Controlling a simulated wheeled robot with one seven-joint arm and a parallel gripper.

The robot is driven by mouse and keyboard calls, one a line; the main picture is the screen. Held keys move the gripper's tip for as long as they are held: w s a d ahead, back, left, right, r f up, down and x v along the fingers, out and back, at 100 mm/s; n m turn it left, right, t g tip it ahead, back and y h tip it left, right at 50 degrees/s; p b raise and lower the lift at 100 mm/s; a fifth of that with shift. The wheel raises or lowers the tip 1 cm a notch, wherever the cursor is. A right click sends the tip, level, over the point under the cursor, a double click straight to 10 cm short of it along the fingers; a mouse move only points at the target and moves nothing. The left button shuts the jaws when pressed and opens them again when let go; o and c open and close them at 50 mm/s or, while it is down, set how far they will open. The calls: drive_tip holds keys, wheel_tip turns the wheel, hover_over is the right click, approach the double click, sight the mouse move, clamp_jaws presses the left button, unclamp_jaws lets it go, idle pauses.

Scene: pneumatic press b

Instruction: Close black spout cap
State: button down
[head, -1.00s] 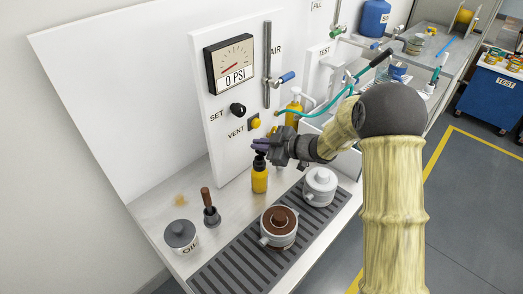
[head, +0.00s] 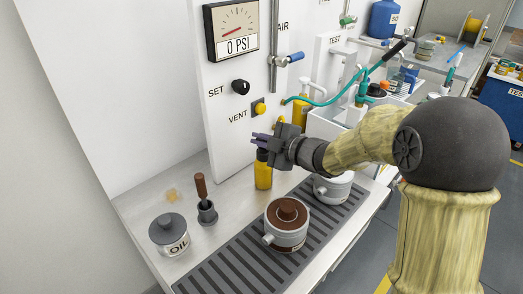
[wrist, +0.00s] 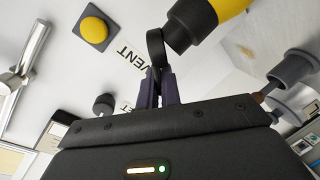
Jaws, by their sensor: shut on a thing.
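The yellow bottle (head: 263,173) stands on the bench between the press panel and the slatted grate. My gripper (head: 258,142) is at its top and hides most of the spout in the head view. In the wrist view, the yellow bottle (wrist: 230,8) shows at the top with its black spout (wrist: 190,24). The black spout cap (wrist: 155,46) is a dark loop-like piece beside the spout's end, at the tips of my purple fingers (wrist: 158,85). My fingers are shut on it. Whether the cap touches the spout rim is unclear.
The yellow VENT button (head: 260,109) and black SET knob (head: 240,87) are on the panel behind. A brown-lidded pot (head: 287,222), a white pot (head: 334,187), the OIL pot (head: 169,233) and a brown-handled tool (head: 205,203) stand nearby. A teal hose (head: 325,103) hangs behind my arm.

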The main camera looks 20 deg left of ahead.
drive_tip(key=f+n+b, duration=0.1)
drive_tip(key=n+b, duration=0.1)
drive_tip(key=b, duration=0.3)
drive_tip(key=s+f+n+t+y+b, duration=0.1)
drive_tip(key=b, duration=0.5)
drive_tip(key=f+n+t+b, duration=0.1)
drive_tip(key=n+b, duration=0.1)
drive_tip(key=b, duration=0.4)
drive_tip(key=shift+s+a+f+n+y, duration=0.1)
drive_tip(key=shift+s+f+n+y, duration=0.1)
drive_tip(key=shift+n+y, duration=0.15)
drive_tip(key=shift+r, duration=0.15)
drive_tip(key=c, duration=1.6)
unclamp_jaws()
wheel_tip(320, 180, up, 10)
drive_tip(key=p, duration=0.5)
